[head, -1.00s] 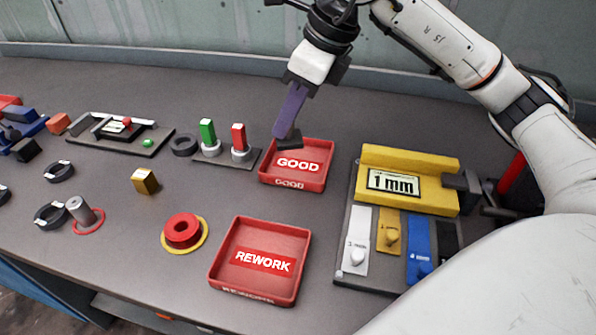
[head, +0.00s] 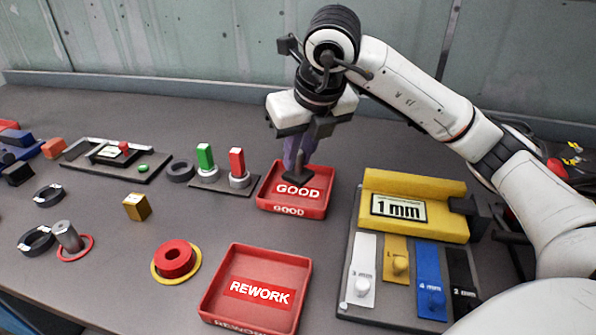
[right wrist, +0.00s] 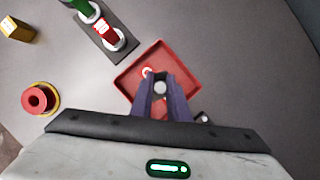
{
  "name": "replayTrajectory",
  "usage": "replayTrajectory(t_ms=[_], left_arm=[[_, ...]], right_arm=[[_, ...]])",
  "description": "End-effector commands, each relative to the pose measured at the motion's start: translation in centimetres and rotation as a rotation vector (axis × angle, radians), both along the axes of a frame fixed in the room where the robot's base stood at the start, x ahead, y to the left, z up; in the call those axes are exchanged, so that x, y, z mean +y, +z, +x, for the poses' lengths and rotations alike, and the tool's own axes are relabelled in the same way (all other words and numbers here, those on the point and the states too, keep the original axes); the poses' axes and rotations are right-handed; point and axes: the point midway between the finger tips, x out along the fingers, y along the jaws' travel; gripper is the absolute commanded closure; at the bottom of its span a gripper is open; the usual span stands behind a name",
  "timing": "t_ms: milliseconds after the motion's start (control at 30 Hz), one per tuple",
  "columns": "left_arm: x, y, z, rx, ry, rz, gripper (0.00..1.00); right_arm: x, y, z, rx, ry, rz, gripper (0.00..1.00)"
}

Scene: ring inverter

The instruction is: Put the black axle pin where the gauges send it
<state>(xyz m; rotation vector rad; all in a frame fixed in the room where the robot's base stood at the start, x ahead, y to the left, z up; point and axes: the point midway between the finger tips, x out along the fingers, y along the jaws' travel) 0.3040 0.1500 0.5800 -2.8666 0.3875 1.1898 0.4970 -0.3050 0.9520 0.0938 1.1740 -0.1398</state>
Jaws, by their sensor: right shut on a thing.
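My right gripper (head: 298,168) is over the back part of the red GOOD tray (head: 265,198), pointing down. Its purple fingers are shut on a dark piece, which I take for the black axle pin (head: 295,173). The fingers hide much of it. In the right wrist view a pale round end (right wrist: 160,88) shows between the fingers, over the tray. I cannot tell whether the pin touches the tray floor. The red REWORK tray (head: 302,276) stands empty in front. The gauges, a green one (head: 205,157) and a red one (head: 237,162), stand left of the GOOD tray. My left gripper is not in view.
A yellow "1 mm" block (head: 418,184) and several coloured tabs stand at the right. A red ring (head: 174,259) on a yellow circle, a gold cube (head: 136,206) and black rings (head: 48,195) lie left.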

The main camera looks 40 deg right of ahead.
Motion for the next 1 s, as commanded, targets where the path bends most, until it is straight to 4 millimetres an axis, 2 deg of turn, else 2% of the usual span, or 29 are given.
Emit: replayTrajectory(t_ms=[200, 567, 600, 700, 1000], left_arm=[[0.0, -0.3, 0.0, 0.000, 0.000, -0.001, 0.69], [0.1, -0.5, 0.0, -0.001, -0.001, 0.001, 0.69], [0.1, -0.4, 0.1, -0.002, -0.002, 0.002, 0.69], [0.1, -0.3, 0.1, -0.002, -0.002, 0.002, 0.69], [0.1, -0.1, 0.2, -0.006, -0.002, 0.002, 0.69]], right_arm=[[0.0, -3.0, -0.1, 0.002, 0.001, -0.001, 1.00], [0.0, -3.6, 0.0, -0.001, 0.002, 0.000, 1.00], [0.0, -3.5, 0.0, 0.001, 0.002, -0.001, 0.80], [0.0, -3.5, 0.0, 0.001, 0.002, -0.001, 0.66], [0.0, -3.3, 0.0, 0.001, 0.002, -0.001, 0.66]])
